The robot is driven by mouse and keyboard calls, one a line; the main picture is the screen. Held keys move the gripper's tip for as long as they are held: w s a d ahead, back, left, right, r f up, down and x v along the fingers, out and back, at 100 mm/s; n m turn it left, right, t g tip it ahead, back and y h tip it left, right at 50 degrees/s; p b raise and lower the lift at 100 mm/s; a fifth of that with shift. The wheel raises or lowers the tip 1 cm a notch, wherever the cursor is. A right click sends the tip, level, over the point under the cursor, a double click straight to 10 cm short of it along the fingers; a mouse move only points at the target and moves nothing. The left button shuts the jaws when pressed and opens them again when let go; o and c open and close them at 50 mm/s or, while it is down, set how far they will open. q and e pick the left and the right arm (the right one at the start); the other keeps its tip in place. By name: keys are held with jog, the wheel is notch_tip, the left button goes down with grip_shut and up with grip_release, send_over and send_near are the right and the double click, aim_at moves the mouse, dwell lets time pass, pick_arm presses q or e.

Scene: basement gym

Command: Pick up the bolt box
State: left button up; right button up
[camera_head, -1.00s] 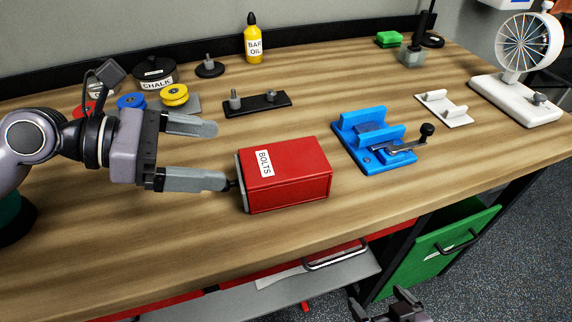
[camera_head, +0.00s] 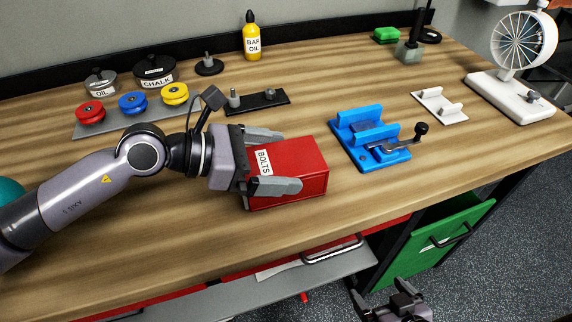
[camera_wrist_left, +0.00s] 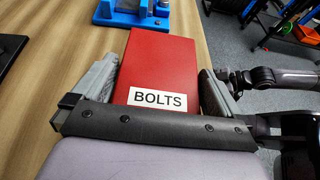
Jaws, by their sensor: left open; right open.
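The red bolt box (camera_head: 300,165), with a white BOLTS label, sits on the workbench near its front edge. My left gripper (camera_head: 283,160) is open with its fingers around the near end of the box, one on each side. In the left wrist view the box (camera_wrist_left: 160,62) lies between the two fingers (camera_wrist_left: 160,90), its label facing the palm. A small gap shows beside the right finger; I cannot tell whether the left finger touches. My right gripper (camera_head: 398,308) is low at the bottom edge, in front of the bench, open and empty.
A blue vise-like fixture (camera_head: 370,140) stands just right of the box. A black plate with pegs (camera_head: 257,101) lies behind it. Red, blue and yellow discs (camera_head: 133,103) sit at the back left. An open green drawer (camera_head: 440,240) juts out below the bench.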

aim_at(277, 160)
pick_arm(q)
jog(key=shift+d+f, duration=0.1)
jog(key=shift+d, duration=0.1)
jog(key=c, duration=0.8)
jog(key=shift+r, duration=0.2)
notch_tip(277, 160, up, 20)
jog(key=shift+f, duration=0.1)
